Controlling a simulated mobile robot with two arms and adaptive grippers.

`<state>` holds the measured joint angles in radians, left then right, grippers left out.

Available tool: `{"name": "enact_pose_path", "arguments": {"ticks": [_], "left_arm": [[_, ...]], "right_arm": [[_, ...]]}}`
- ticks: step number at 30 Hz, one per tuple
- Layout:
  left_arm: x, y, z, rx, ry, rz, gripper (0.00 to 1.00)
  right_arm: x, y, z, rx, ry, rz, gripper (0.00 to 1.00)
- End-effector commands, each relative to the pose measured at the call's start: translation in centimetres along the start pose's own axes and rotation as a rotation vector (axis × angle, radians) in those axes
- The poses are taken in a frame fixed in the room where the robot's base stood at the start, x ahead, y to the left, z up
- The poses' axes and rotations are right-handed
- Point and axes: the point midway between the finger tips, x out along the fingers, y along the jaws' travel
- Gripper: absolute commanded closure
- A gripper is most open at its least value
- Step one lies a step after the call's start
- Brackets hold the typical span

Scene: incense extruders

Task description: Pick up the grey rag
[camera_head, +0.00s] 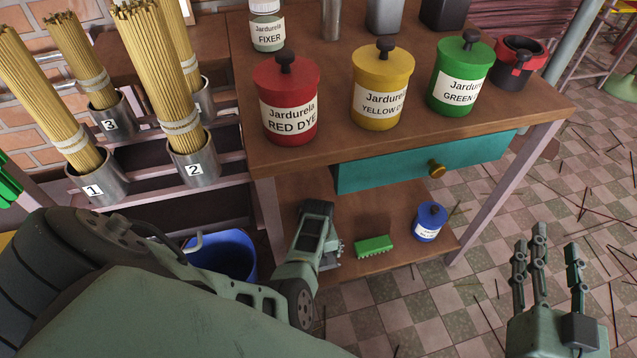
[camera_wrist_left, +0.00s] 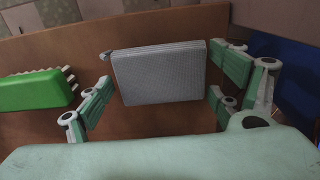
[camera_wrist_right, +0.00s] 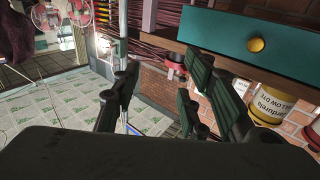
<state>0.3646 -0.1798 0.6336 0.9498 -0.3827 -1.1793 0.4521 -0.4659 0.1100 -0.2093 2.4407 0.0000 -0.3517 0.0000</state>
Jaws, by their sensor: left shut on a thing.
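The grey rag (camera_wrist_left: 165,75) is a flat, folded block with layered edges. In the left wrist view it sits between the fingers of my left gripper (camera_wrist_left: 157,98), which is shut on it, above the brown wooden lower shelf. In the head view my left gripper (camera_head: 325,248) is at the left part of that shelf (camera_head: 385,262), under the table, and hides most or all of the rag. My right gripper (camera_head: 548,262) is open and empty over the tiled floor, right of the table. Its spread fingers also show in the right wrist view (camera_wrist_right: 165,95).
A green block (camera_head: 374,245) and a small blue jar (camera_head: 430,222) share the lower shelf. A blue bucket (camera_head: 225,255) stands left of it. Above are a teal drawer (camera_head: 390,172) and the tabletop (camera_head: 515,112) with red, yellow and green dye jars. Floor at right has scattered sticks.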

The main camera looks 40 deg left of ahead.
Motion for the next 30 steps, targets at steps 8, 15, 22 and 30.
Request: {"name": "enact_pose_path", "arguments": {"ticks": [8, 15, 22, 30], "left_arm": [[-1.8, 0.0, 0.0, 0.0, 0.001, 0.0, 0.41], [-3.0, 0.0, 0.0, 0.0, 0.001, 0.0, 0.41], [-4.5, 0.0, 0.0, 0.0, 0.0, -0.001, 0.41], [-6.1, 0.0, 0.0, 0.0, 0.0, -0.001, 0.41]], "right_arm": [[-2.4, 1.0, 6.9, -0.005, -0.371, 0.022, 0.6], [-6.9, 1.9, 12.2, -0.003, -0.694, 0.043, 0.6], [-12.7, 2.4, 15.3, 0.004, -0.99, 0.061, 0.6], [-20.0, 2.8, 16.7, 0.015, -1.298, 0.081, 0.6]]}}
